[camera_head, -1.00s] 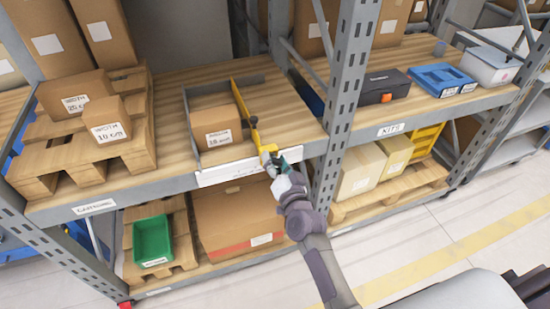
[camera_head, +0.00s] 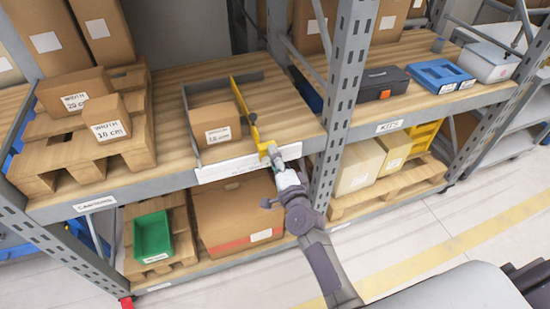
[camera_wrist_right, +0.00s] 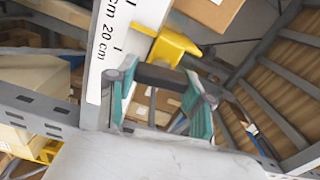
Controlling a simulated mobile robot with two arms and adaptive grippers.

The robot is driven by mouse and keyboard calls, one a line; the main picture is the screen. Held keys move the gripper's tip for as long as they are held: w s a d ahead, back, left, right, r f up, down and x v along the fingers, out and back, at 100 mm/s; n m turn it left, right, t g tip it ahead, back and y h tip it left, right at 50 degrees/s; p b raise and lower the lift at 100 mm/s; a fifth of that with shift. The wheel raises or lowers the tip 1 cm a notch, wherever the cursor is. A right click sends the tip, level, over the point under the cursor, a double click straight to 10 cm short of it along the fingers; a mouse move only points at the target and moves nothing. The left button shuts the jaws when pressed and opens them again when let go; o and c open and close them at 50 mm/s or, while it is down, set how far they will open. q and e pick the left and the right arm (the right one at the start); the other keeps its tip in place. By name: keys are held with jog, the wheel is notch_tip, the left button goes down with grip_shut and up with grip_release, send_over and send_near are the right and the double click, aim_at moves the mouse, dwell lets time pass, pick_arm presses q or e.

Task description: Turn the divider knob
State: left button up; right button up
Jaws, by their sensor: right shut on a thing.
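The yellow divider (camera_head: 244,104) stands on the middle shelf, to the right of a carton. Its yellow front end (camera_head: 266,148) reaches the shelf's front edge and shows in the wrist view as a yellow bracket (camera_wrist_right: 174,45). My right gripper (camera_head: 281,160) is at this front end. In the wrist view its teal fingers (camera_wrist_right: 162,100) are shut on the dark divider knob (camera_wrist_right: 160,77), just below the yellow bracket. The knob is hidden in the head view. A white scale strip (camera_head: 235,168) runs along the shelf edge; "20 cm" is readable on it (camera_wrist_right: 107,42). My left gripper is not in view.
The carton (camera_head: 215,121) sits between the grey divider and the yellow one. A grey rack upright (camera_head: 343,100) stands close to the right of my right gripper. Cartons on a pallet (camera_head: 110,158) fill the left shelf. A green bin (camera_head: 153,236) is below.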

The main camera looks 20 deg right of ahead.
jog(key=shift+m, duration=0.4)
jog(key=o, duration=1.2)
jog(key=shift+c, duration=0.2)
jog(key=s, duration=1.2)
jog(key=shift+d, duration=0.2)
jog(key=shift+f, duration=0.1)
